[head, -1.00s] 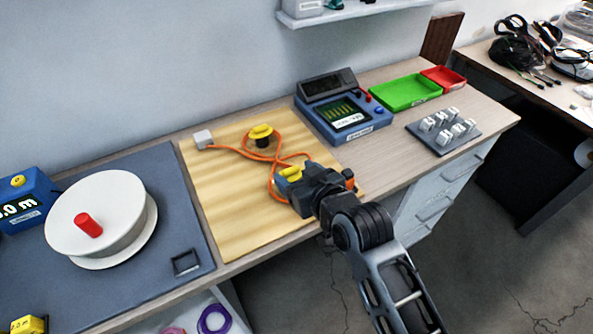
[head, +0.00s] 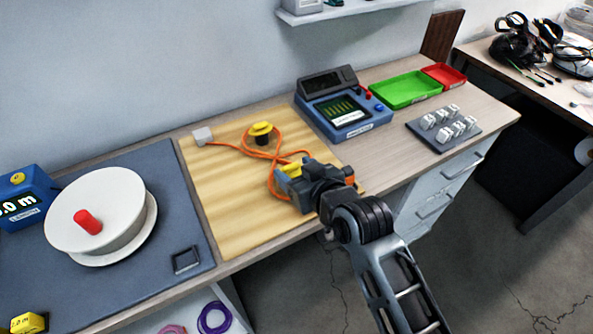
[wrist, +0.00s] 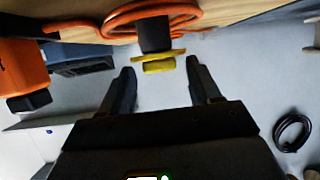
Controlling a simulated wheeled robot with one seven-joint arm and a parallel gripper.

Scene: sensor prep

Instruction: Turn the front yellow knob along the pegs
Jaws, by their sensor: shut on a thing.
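The front yellow knob (wrist: 160,66) shows in the wrist view on a dark post (wrist: 155,33), its thin bar lying between my two fingers. My gripper (wrist: 161,72) is shut on it. In the head view my gripper (head: 290,178) is at the front right of the wooden board (head: 215,215), and a bit of the front knob shows yellow beside the fingers. The back yellow knob (head: 261,128) stands free on its dark peg (head: 262,140). An orange cable (head: 235,150) runs from a white block (head: 202,136) around the pegs.
A blue meter (head: 340,122) stands behind and right of the board. A green tray (head: 405,90), a red tray (head: 445,75) and a grey rack (head: 443,133) lie further right. A white spool (head: 100,205) with a red handle stands left.

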